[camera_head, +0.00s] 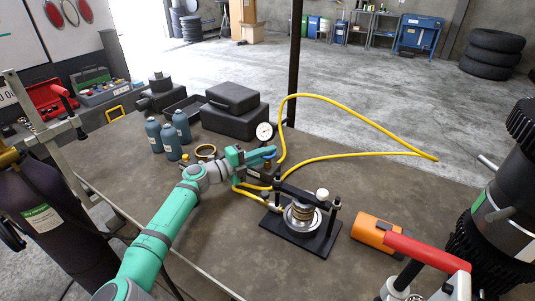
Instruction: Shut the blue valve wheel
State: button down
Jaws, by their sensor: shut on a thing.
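The blue valve wheel (262,154) sits on the dark valve block below a round white pressure gauge (265,131). It is small in the head view and partly hidden by my gripper. My gripper (257,160), at the end of the green arm, comes in from the left and is shut on the blue valve wheel. Its fingertips are too small to make out clearly. The wheel's turn angle cannot be told.
A yellow hose (358,112) loops from the valve block across the table. A black press fixture (299,244) with a metal part stands just in front. An orange tool (375,231) lies right of it. Blue bottles (171,141) and black cases (233,120) stand behind-left. Bare table (380,180) lies right.

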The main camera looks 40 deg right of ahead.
jog(key=shift+w+m+g, duration=0.1)
jog(key=shift+m+g, duration=0.5)
jog(key=shift+g, duration=0.5)
jog(key=shift+m+g+y, duration=0.3)
jog(key=shift+m+g, duration=0.1)
jog(key=shift+g, duration=0.1)
jog(key=c, duration=2.1)
grip_release()
